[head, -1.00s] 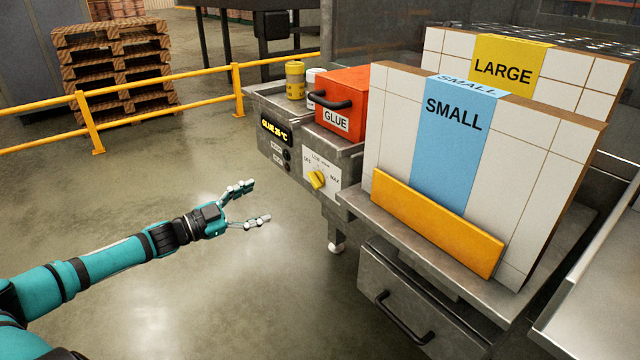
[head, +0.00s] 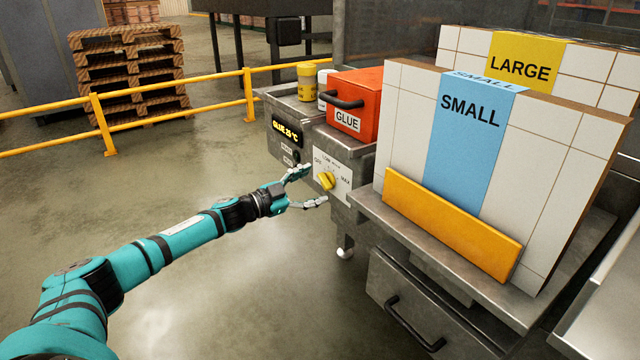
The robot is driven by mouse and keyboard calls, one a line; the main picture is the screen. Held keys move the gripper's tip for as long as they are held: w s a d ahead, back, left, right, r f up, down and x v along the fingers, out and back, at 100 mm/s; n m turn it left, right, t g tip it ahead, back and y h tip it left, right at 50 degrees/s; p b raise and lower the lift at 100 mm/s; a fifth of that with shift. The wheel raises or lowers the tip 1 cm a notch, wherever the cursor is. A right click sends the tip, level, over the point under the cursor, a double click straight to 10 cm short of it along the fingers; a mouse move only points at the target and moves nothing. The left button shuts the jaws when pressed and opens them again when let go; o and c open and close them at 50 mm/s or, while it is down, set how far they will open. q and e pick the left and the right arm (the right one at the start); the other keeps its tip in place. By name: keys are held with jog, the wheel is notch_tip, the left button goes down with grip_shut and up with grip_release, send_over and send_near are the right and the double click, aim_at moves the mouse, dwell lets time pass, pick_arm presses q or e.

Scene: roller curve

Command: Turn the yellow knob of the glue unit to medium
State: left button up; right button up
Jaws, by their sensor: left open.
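The yellow knob (head: 326,181) sits on a white dial plate (head: 334,170) on the front of the grey glue unit. The plate carries OFF, LOW and MAX marks; other lettering is too small to read. The knob's pointer direction is hard to make out. My left gripper (head: 308,187) is open just left of the knob, one finger above and one below the knob's height. It appears apart from the knob and holds nothing. A display (head: 287,131) on the unit reads GLUE 25 °C. My right gripper is not in view.
A red GLUE box (head: 357,100) with a black handle stands on the unit, beside a yellow canister (head: 306,80). To the right are the SMALL panel (head: 470,150) and the LARGE panel (head: 520,65). Open floor lies left, before a yellow railing (head: 180,95).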

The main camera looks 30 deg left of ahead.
aim_at(321, 182)
pick_arm(q)
jog(key=shift+x, duration=1.1)
jog(key=shift+w+d, duration=0.2)
jog(key=shift+w, duration=0.2)
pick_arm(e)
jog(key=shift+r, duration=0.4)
pick_arm(q)
jog(key=shift+c, duration=0.9)
jog(key=c, duration=1)
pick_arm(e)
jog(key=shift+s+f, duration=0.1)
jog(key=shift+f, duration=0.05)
